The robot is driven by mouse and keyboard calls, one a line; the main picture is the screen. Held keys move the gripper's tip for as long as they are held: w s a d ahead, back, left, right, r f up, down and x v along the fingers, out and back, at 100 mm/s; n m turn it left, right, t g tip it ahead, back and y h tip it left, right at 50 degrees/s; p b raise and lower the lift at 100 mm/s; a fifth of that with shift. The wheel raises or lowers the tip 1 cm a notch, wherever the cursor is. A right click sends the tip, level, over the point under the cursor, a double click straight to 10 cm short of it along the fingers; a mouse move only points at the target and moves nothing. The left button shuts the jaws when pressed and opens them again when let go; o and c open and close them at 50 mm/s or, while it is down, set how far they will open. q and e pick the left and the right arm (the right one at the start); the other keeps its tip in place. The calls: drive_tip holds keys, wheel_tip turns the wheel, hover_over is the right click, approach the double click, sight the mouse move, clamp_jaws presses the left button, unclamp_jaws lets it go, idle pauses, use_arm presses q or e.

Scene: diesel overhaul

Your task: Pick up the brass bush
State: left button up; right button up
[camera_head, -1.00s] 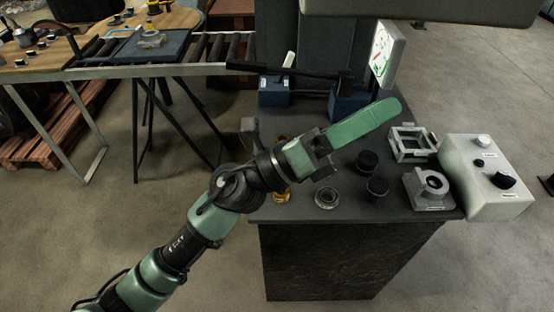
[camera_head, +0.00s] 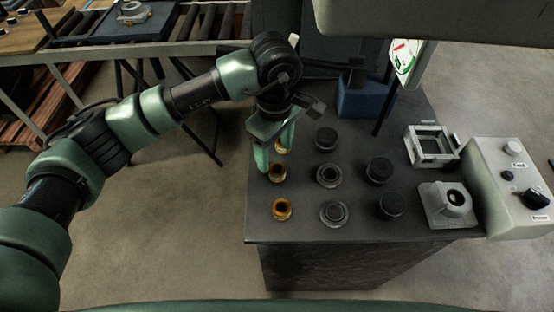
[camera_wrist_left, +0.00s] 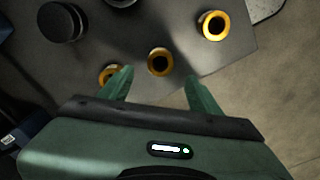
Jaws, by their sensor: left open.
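Three brass bushes stand in a column along the left side of the dark bench top: a near one (camera_head: 281,209), a middle one (camera_head: 277,172) and a far one (camera_head: 281,147), partly hidden by my finger. My left gripper (camera_head: 274,152) points down over the far and middle bushes, fingers apart and empty. In the left wrist view, one brass bush (camera_wrist_left: 160,61) shows between the open fingertips (camera_wrist_left: 158,78). Another (camera_wrist_left: 110,74) is partly covered by the left finger, and a third (camera_wrist_left: 213,26) lies clear to the upper right. My right gripper is not in view.
Grey ringed parts (camera_head: 329,175) and black round parts (camera_head: 379,170) stand right of the bushes. A square metal frame (camera_head: 432,146), a grey block with a bore (camera_head: 447,204) and a control box (camera_head: 508,185) fill the right side. A blue block (camera_head: 365,97) stands behind.

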sight(277, 168)
use_arm(q)
drive_tip(key=shift+s+f, duration=0.35)
drive_tip(key=shift+f, duration=0.1)
drive_tip(key=shift+s+d+f+p, duration=0.1)
drive_tip(key=shift+s+f+p, duration=0.05)
drive_tip(key=shift+f+p, duration=0.2)
drive_tip(key=f, duration=0.2)
drive_tip(key=f+p, duration=0.1)
drive_tip(key=f, duration=0.1)
drive_tip(key=shift+w+d, duration=0.15)
drive_tip(key=shift+w, duration=0.2)
drive_tip(key=shift+f, duration=0.5)
clamp_jaws()
